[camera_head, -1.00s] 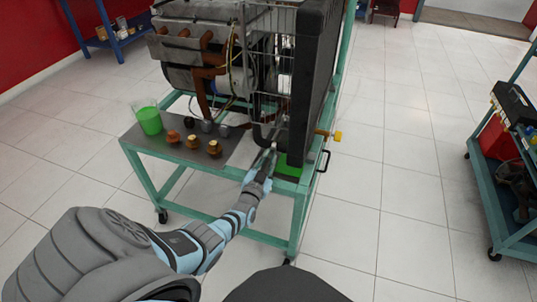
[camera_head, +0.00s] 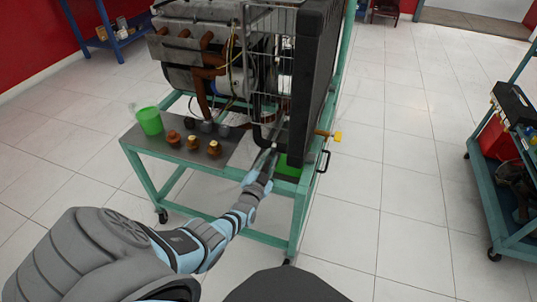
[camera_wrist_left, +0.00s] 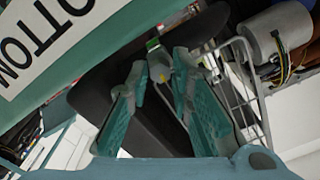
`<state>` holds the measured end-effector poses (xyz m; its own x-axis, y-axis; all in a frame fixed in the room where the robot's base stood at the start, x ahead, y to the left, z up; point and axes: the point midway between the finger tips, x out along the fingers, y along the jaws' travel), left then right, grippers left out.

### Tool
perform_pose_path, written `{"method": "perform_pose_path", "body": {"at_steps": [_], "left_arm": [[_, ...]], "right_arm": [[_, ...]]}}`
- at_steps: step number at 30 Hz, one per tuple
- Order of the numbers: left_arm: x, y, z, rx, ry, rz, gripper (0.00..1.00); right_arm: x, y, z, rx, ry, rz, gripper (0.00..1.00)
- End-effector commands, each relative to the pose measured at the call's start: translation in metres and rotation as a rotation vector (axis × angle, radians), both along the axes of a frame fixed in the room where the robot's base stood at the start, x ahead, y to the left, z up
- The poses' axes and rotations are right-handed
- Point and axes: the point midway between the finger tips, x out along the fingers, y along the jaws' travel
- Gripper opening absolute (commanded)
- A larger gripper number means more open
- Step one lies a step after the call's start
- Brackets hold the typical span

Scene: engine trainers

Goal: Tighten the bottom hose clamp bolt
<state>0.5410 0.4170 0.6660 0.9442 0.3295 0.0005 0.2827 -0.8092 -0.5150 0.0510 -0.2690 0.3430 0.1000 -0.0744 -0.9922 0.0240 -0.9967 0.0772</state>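My left gripper (camera_head: 270,150) reaches from below to the bottom corner of the engine trainer's black radiator (camera_head: 310,80), near the lower hose (camera_head: 262,138). In the left wrist view the two teal-padded fingers (camera_wrist_left: 160,66) stand apart. A small yellowish piece (camera_wrist_left: 162,76) shows between their tips, with a grey part beside it. It may be the bottom hose clamp bolt, but it is too small to be sure. I cannot tell whether the fingers touch it. A white label with large letters (camera_wrist_left: 38,40) reading part of "BOTTOM" fills the upper left there. My right gripper is out of view.
A wire guard (camera_head: 272,60) rises close by.

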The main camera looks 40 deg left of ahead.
Motion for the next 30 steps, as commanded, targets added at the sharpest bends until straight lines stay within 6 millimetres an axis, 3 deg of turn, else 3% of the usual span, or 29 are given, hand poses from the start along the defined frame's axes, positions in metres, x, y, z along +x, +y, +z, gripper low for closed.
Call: {"method": "perform_pose_path", "body": {"at_steps": [14,19,27,30], "left_arm": [[-0.006,-0.001,-0.001,0.0,0.0,0.002,0.36],[-0.031,-0.011,-0.001,-0.002,0.0,-0.002,0.36],[-0.099,-0.035,-0.002,-0.002,0.003,-0.002,0.36],[-0.11,-0.039,-0.001,-0.003,0.001,0.0,0.36]], "right_arm": [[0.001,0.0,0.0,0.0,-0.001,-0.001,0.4],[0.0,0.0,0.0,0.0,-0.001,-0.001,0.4],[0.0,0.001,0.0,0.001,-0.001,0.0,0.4],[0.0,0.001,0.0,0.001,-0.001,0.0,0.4]]}}
